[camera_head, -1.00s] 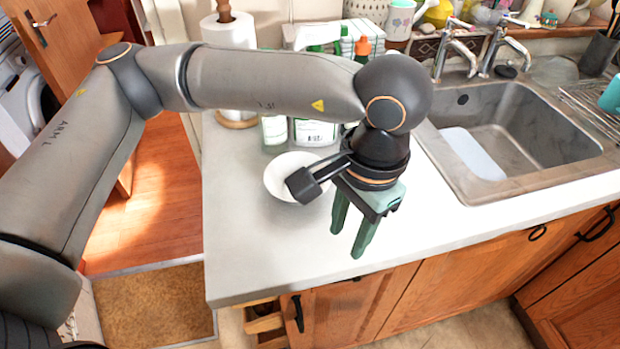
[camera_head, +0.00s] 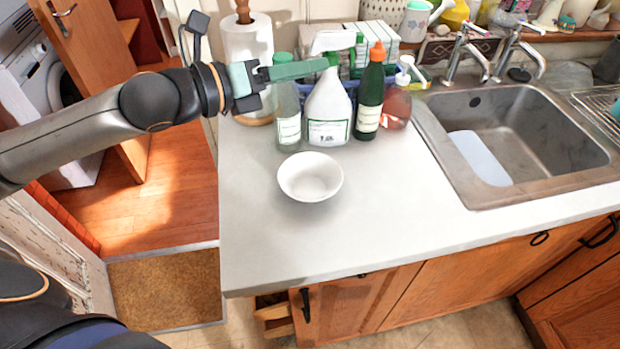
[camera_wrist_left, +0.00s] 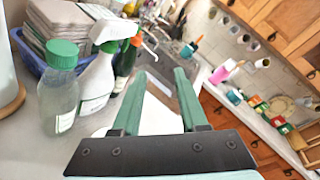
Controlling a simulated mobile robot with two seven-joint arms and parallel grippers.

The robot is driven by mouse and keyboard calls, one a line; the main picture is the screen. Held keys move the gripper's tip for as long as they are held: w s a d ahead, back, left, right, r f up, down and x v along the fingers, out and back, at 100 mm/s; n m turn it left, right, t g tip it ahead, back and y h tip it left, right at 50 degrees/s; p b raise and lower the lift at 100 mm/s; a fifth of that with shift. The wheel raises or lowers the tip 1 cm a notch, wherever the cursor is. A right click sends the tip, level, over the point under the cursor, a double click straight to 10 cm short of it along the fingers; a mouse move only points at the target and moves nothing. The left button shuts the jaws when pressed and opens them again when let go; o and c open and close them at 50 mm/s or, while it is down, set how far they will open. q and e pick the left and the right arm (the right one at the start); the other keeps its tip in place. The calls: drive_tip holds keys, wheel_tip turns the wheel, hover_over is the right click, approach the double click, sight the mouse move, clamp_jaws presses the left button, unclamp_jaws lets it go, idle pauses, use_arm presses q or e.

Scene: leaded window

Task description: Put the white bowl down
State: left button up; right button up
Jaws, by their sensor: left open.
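The white bowl (camera_head: 310,177) sits upright on the pale countertop (camera_head: 400,225), in front of the bottles. Nothing holds it. My left gripper (camera_head: 322,68) is open and empty, raised behind and above the bowl, well apart from it. In the head view its green fingers point right, in front of the spray bottle's top. In the left wrist view the two green fingers (camera_wrist_left: 165,75) stand apart with nothing between them. A white patch shows low behind the fingers there; I cannot tell if it is the bowl. My right gripper is not in view.
A clear bottle (camera_head: 287,115), a white spray bottle (camera_head: 328,112), a dark green bottle (camera_head: 369,95) and a soap bottle (camera_head: 397,105) stand close behind the bowl. A paper towel roll (camera_head: 248,55) is at the back left. The sink (camera_head: 520,140) is at right. The front counter is clear.

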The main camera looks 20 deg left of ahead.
use_arm(q)
drive_tip(key=s+a+f+n+g+y, duration=0.4)
drive_tip(key=a+f, duration=0.1)
drive_tip(key=f, duration=0.3)
drive_tip(key=n+g+y, duration=0.1)
drive_tip(key=g+y, duration=0.1)
drive_tip(key=g, duration=0.1)
approach(281, 175)
drive_tip(key=x, duration=0.5)
drive_tip(key=shift+w+a+r+p, duration=0.15)
drive_tip(key=shift+w+a+p, duration=0.05)
drive_tip(key=shift+w+p, duration=0.1)
drive_tip(key=shift+s+x, duration=0.15)
drive_tip(key=shift+x, duration=1.2)
drive_tip(key=shift+s+x, duration=0.15)
drive_tip(key=shift+x, duration=1.25)
drive_tip(key=shift+d, duration=0.15)
drive_tip(key=shift+s, duration=0.1)
drive_tip(key=shift+c, duration=0.3)
clamp_jaws()
